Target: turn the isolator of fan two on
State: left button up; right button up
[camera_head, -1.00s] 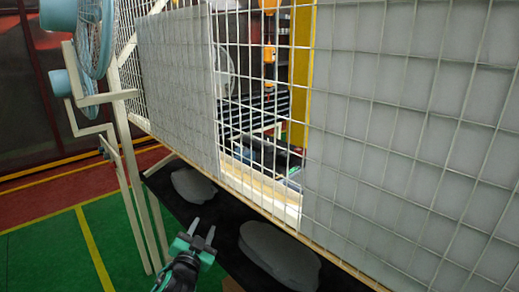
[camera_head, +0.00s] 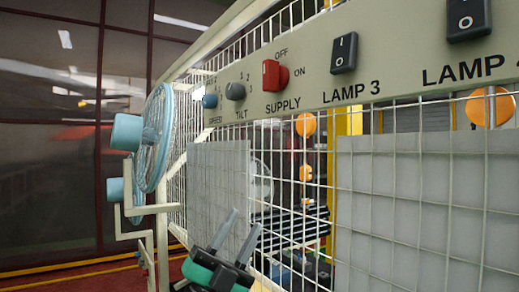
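A red rotary knob (camera_head: 274,76) sits on the beige panel (camera_head: 308,65) above the word SUPPLY. OFF is printed above it and ON to its right; I cannot tell which mark it points at. No fan number shows beside it. Two fans stand at the left, a nearer blue one (camera_head: 153,139) and another partly hidden below it. My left gripper (camera_head: 246,218) is at the bottom centre, fingers pointing up and apart, with nothing between them. It is well below the red knob, in front of the mesh. My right gripper is not in view.
White mesh with grey sheets (camera_head: 420,190) hangs below the panel.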

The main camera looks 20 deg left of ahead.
pick_arm(q)
jog(key=s+d+r+m+g+h, duration=0.1)
jog(key=s+d+r+m+g, duration=0.3)
jog(key=m+g, duration=0.4)
jog(key=s+d+r+m+g+h, duration=0.1)
jog(key=s+r+m+g+h, duration=0.15)
jog(key=r+m+g, duration=0.5)
jog(key=s+d+r+m+g+h, duration=0.1)
jog(key=s+d+r+m+g, duration=0.3)
jog(key=m, duration=0.7)
jog(key=n+t+y+p, duration=0.5)
jog(key=t+y, duration=0.5)
jog(key=y, duration=0.1)
send_near(264, 72)
jog(key=shift+h, duration=0.25)
jog(key=x, duration=0.8)
jog(key=shift+w+f, duration=0.1)
jog(key=shift+w+d, duration=0.25)
jog(key=shift+w, duration=0.05)
jog(key=shift+f, duration=0.1)
grip_shut()
